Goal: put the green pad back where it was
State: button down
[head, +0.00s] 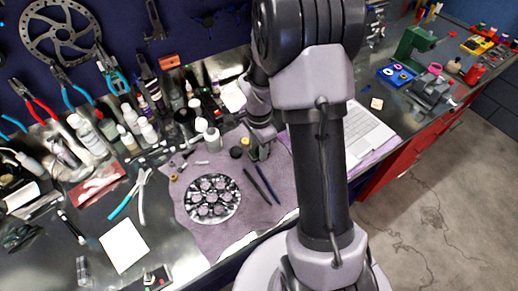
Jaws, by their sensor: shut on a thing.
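My gripper (263,152) is low over the purple cloth (222,235) on the bench, near its upper right part. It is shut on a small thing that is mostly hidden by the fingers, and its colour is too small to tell. I cannot make out a green pad anywhere for certain. A small dark round piece (236,152) and a yellow piece (245,141) are just left of my gripper. A silver disc with several round holes or parts (212,199) lies on the cloth, lower left of my gripper.
Two dark slim tools (262,185) lie on the cloth below my gripper. Bottles (148,131) and jars crowd the back. Blue-handled pliers (131,196) and a white sheet (124,245) lie at left.

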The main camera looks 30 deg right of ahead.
jog(key=shift+f, duration=0.1)
jog(key=c, duration=0.9)
grip_release()
jog(key=shift+c, duration=0.2)
jog(key=s+a+r+n+t+p, duration=0.1)
jog(key=a+r+n+p, duration=0.15)
jog(key=r, duration=0.75)
jog(key=s+a+r+n+t+p, duration=0.1)
jog(key=s+a+r, duration=0.15)
jog(key=r, duration=0.85)
jog(key=s+a+r+n+t+y, duration=0.2)
jog(key=s+a+r+n+t, duration=0.1)
jog(key=s+a+r+n, duration=0.4)
jog(key=s+a+n, duration=0.2)
jog(key=s+a, duration=0.2)
jog(key=s, duration=0.2)
jog(key=shift+s+a+r+n+t, duration=0.2)
jog(key=shift+s+n+t, duration=0.15)
jog(key=shift+s+t, duration=0.05)
